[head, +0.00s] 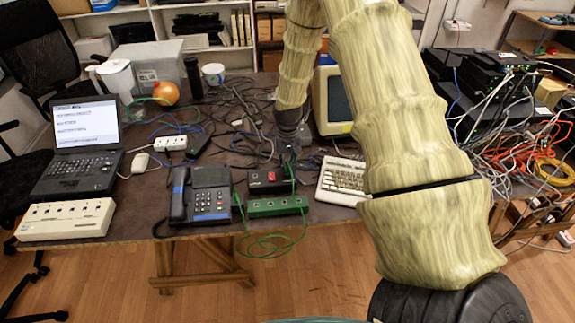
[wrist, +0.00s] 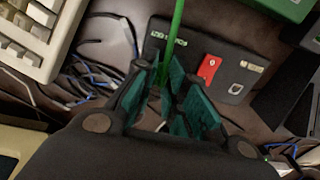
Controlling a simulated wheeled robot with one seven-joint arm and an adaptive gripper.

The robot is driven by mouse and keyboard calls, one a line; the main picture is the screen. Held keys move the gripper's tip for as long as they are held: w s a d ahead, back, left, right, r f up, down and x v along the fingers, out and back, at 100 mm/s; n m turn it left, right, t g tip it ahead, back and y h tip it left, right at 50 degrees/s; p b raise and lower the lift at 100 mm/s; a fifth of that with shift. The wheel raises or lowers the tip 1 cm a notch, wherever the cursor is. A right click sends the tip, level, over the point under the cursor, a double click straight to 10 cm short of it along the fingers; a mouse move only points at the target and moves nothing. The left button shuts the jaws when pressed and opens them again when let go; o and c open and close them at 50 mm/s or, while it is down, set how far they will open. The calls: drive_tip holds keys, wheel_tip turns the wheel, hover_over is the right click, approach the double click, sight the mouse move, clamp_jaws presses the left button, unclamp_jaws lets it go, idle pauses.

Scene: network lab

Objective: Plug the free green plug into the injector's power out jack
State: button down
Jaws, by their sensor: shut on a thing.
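The injector (head: 268,181) is a black box with a red patch, lying on the desk just behind a green box (head: 262,208). In the wrist view the injector (wrist: 209,46) shows white lettering, a red label and a pale socket near one end. My gripper (head: 287,152) is over the desk just behind the injector. In the wrist view my gripper (wrist: 170,100) has its teal fingers closed around the end of a green cable (wrist: 176,30). The plug itself is mostly hidden between the fingers. The cable runs up and away past the injector's lettered end.
A desk phone (head: 205,195) stands left of the injector, and a keyboard (head: 343,180) lies to the right. Loose dark cables cover the desk behind. A green cable loop (head: 265,245) hangs over the front edge.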

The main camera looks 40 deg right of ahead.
drive_tip(key=shift+f, duration=0.35)
idle(0.3)
drive_tip(key=c, duration=1.4)
unclamp_jaws()
wheel_tip(320, 180, up, 12)
